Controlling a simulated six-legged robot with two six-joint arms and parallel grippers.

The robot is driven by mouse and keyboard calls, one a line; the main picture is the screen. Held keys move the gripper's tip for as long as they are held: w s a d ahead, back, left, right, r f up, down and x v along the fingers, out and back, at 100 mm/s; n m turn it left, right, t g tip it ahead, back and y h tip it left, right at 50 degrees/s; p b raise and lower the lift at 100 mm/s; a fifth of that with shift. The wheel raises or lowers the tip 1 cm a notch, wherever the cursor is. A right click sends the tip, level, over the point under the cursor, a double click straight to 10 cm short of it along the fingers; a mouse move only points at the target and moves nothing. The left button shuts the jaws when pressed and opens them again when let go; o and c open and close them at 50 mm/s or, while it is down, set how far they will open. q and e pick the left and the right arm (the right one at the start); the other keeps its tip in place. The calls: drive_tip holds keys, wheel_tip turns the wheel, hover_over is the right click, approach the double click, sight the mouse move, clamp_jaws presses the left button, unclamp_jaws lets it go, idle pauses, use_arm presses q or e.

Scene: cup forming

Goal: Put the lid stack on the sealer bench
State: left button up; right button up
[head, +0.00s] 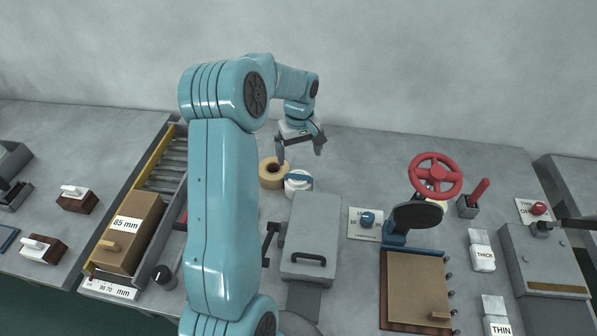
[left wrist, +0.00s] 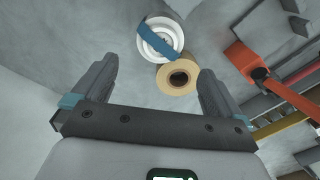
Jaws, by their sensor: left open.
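The lid stack appears to be the white round stack with a blue band (head: 298,182) on the grey table, touching or nearly touching a tan roll (head: 271,174). In the left wrist view, the white stack (left wrist: 148,47) lies ahead between the finger directions, with the tan roll (left wrist: 163,82) nearer. My left gripper (head: 300,152) is open and empty, above and behind the stack in the head view. Its two fingers (left wrist: 158,75) stand wide apart. I cannot tell which surface is the sealer bench. My right gripper is not in view.
A grey box with a black handle (head: 312,235) stands just in front of the stack. A red handwheel (head: 436,174) and a brown board (head: 418,288) are to the right. A yellow-railed roller rack with a box marked 85 mm (head: 130,232) is left. The back of the table is mostly clear.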

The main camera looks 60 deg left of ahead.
sight(299, 177)
use_arm(q)
drive_tip(key=f+n, duration=0.1)
drive_tip(key=f, duration=0.1)
drive_tip(key=f+n+p, duration=0.1)
drive_tip(key=f, duration=0.2)
drive_tip(key=f+n, duration=0.1)
drive_tip(key=f, duration=0.1)
drive_tip(key=shift+d+f, duration=0.25)
drive_tip(key=f, duration=0.1)
drive_tip(key=f+p, duration=0.1)
drive_tip(key=f, duration=0.1)
drive_tip(key=f+p, duration=0.1)
drive_tip(key=f, duration=0.1)
drive_tip(key=shift+a, duration=0.3)
drive_tip(key=shift+f, duration=0.35)
drive_tip(key=c, duration=0.8)
wheel_tip(299, 177, up, 9)
drive_tip(key=p, duration=0.4)
drive_tip(key=shift+r, duration=0.55)
